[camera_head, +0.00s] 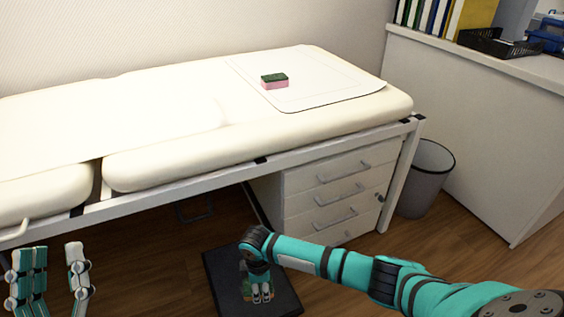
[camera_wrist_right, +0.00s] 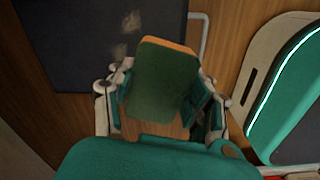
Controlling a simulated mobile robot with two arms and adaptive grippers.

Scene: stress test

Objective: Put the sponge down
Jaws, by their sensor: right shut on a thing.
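In the head view the arm hides most of this sponge. Another sponge (camera_head: 274,82), green on top and pink below, lies on a white pad (camera_head: 315,92) on the couch, apart from both grippers. My left gripper (camera_head: 58,283) is at the lower left, open, with nothing seen between its fingers.
The dark mat (camera_head: 218,278) lies on the wooden floor; it also shows in the right wrist view (camera_wrist_right: 85,50). The cream couch (camera_head: 180,155) has drawers (camera_head: 333,195) beneath. A bin (camera_head: 425,178) stands to the right. A white cabinet (camera_head: 470,130) holds folders (camera_head: 470,17) and a black tray (camera_head: 495,42).

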